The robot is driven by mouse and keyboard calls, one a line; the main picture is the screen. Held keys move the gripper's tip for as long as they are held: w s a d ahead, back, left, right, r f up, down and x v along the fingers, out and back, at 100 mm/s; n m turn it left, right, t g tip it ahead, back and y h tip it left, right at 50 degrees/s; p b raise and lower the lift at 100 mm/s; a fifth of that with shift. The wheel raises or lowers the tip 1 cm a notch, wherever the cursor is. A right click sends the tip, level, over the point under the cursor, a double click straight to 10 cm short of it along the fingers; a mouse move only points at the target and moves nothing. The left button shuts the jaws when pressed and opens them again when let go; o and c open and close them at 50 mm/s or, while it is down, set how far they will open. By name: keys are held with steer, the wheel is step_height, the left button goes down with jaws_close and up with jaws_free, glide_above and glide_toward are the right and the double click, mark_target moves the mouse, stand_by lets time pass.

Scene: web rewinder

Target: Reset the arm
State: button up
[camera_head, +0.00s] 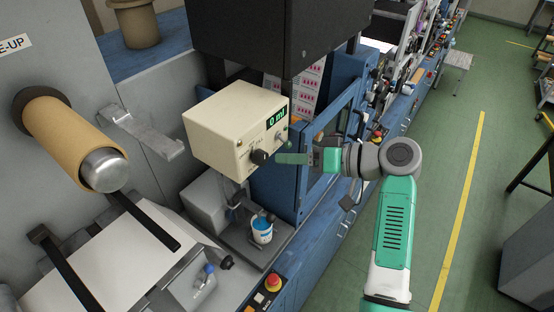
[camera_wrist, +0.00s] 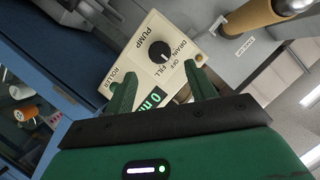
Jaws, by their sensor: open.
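My gripper (camera_head: 282,158) is in front of the cream pump box (camera_head: 222,117), near its dark round knob (camera_head: 260,156). In the wrist view, the two green fingers of my gripper (camera_wrist: 158,70) are spread apart with nothing between them. The knob (camera_wrist: 161,52) shows beyond their tips, with a gap visible around it. Labels PUMP, ROLLER, DRAIN, OFF and FILL surround the knob. The box's display (camera_head: 277,117) reads 0 ml. My arm reaches in from the right; its base is out of view.
A blue-and-white cup (camera_head: 262,230) stands on a tray below the box. A tan roll (camera_head: 65,135) and metal bracket (camera_head: 145,133) are at left. A blue-framed door (camera_head: 335,130) is behind my gripper. The green floor (camera_head: 440,150) at right is largely open.

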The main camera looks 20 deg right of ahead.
steer(key=shift+s+d+r, duration=0.15)
steer(key=shift+s+d, duration=0.2)
steer(key=a+r+t+h+p, duration=0.65)
steer(key=a+r, duration=1.05)
steer(key=r, duration=0.3)
steer(key=s+a+r+t+h, duration=0.1)
steer(key=s+a+r+t, duration=0.1)
steer(key=s+r, duration=0.4)
steer(key=s+a+r+t+h+p, duration=0.1)
steer(key=s+a+r+t, duration=0.2)
steer(key=s+r, duration=0.3)
steer(key=s+a+r+t+h, duration=0.1)
steer(key=s+a+r+t, duration=0.2)
steer(key=s+r, duration=0.3)
steer(key=shift+a+m, duration=0.2)
steer(key=shift+m, duration=0.1)
steer(key=shift+f, duration=0.1)
steer(key=shift+c, duration=0.2)
